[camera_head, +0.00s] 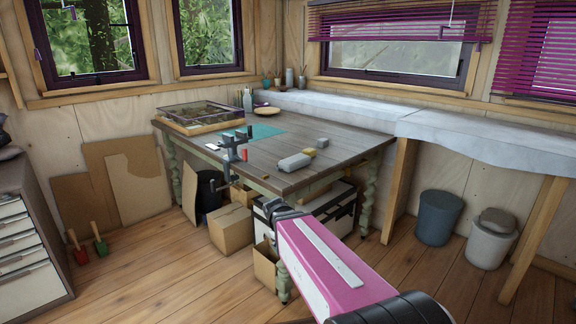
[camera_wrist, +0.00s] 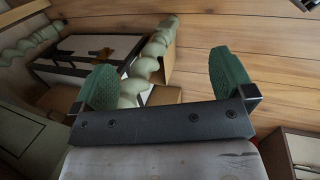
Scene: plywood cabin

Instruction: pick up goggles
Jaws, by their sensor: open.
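I cannot make out any goggles for certain in either view. Small objects lie on the wooden work table (camera_head: 345,150): a grey block-like item (camera_head: 294,162), a small yellow item (camera_head: 309,152) and another small pale item (camera_head: 322,142) near its right front part. They are too small to identify surely. My gripper (camera_wrist: 163,75) shows in the wrist view with its two green fingers wide apart and nothing between them. In the head view my pink arm reaches toward the table's front edge, and its end is below the tabletop; the fingers are not clear there.
A vise (camera_head: 235,150) is at the table's front left edge. A cutting mat (camera_head: 262,131) and framed tray (camera_head: 200,114) lie behind. Cardboard boxes (camera_head: 231,228) and a case stand under the table. Two bins (camera_head: 438,218) stand right.

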